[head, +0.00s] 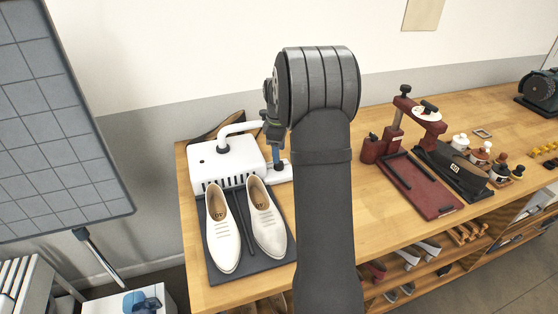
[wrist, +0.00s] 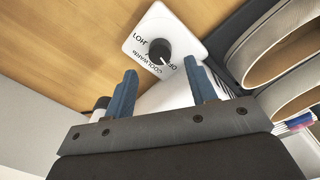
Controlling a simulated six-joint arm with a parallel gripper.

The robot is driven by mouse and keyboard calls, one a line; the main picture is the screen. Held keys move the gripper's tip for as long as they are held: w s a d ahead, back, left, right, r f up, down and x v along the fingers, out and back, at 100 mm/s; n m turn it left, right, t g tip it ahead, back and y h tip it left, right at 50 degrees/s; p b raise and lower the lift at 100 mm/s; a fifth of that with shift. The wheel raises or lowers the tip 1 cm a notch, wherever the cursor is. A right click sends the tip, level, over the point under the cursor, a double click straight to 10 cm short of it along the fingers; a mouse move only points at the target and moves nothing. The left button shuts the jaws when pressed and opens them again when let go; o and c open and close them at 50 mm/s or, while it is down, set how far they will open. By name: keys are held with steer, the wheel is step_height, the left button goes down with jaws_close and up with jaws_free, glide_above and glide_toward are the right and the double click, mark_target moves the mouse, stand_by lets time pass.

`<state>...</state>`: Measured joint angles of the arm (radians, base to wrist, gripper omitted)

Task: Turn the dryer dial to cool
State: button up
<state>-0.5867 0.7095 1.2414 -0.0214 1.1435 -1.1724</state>
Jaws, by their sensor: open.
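The white shoe dryer (head: 225,168) stands at the left end of the bench, with a bent white pipe on top. Its black round dial (wrist: 159,50) sits on a white plate (wrist: 143,27) marked hot, warm, cool and off. A small pale mark on the dial seems to face the off lettering, but it is too small to be sure. My gripper (wrist: 163,78) is open and empty, its two blue fingers apart on either side of the dial's line. It does not appear to touch the dial. In the head view my gripper (head: 276,153) points down above the dryer's right side, mostly hiding the dial.
Two cream shoes (head: 223,232) lie on a dark mat (head: 218,272) in front of the dryer. My forearm covers the middle of the bench. To the right are a dark red press (head: 424,190) and several small jars. A gridded panel (head: 50,120) stands at left.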

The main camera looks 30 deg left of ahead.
mark_target(279, 165)
step_height(279, 165, down, 5)
steer(key=shift+w+r, duration=0.1)
steer(key=shift+w, duration=0.05)
steer(key=c, duration=1)
